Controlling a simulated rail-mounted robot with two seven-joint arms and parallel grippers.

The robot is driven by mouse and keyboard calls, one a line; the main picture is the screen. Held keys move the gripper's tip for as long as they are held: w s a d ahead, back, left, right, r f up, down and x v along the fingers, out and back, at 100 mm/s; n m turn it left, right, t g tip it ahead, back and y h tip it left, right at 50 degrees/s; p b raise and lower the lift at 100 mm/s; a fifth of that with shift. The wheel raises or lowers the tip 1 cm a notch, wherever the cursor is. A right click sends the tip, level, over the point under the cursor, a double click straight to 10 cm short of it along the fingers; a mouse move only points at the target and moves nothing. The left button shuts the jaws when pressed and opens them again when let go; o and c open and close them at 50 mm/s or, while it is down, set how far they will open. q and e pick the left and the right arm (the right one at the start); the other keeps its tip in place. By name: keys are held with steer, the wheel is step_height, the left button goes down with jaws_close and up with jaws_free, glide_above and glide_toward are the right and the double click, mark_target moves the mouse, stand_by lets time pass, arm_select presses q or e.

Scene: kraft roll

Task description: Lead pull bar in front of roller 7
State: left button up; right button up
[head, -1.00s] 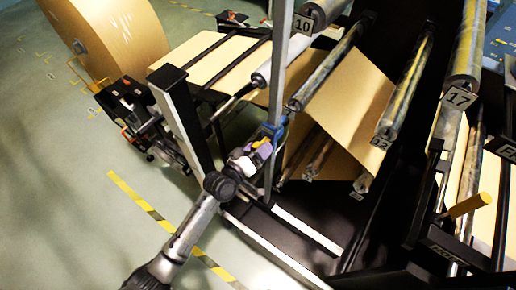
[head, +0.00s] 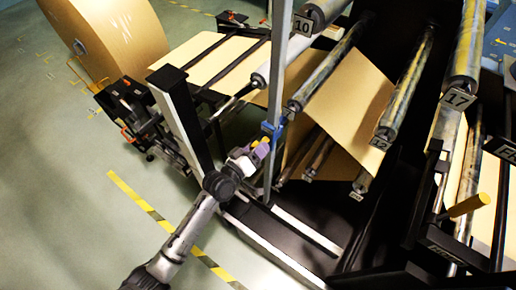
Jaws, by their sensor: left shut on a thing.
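My left gripper (head: 264,143) is low in the frame's middle, beside a tall grey upright. It is shut on a small blue piece (head: 273,130), which looks like the end of the pull bar. The rest of the bar is not clearly visible. Brown kraft web (head: 350,95) hangs between the rollers to the right of the gripper. I cannot make out a plate reading 7. Small plates on the lower rollers are too small to read. My right gripper is not in view.
The grey upright (head: 278,70) stands close against the gripper. Rollers marked 10 (head: 325,12), 12 (head: 405,85) and 17 (head: 466,45) lie above and to the right. A large kraft roll (head: 115,35) stands at the upper left. Open floor (head: 60,200) lies to the left.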

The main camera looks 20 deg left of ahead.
arm_select(q)
steer(key=a+r+p, duration=0.1)
steer(key=w+a+r+p, duration=0.1)
steer(key=a+r, duration=0.1)
steer(key=shift+a+r, duration=0.2)
steer(key=shift+r, duration=0.05)
steer(key=shift+s, duration=0.1)
stand_by(0.3)
step_height(320, 180, up, 30)
steer(key=p, duration=1.1)
steer(key=shift+a, duration=0.35)
steer(key=shift+r, duration=0.1)
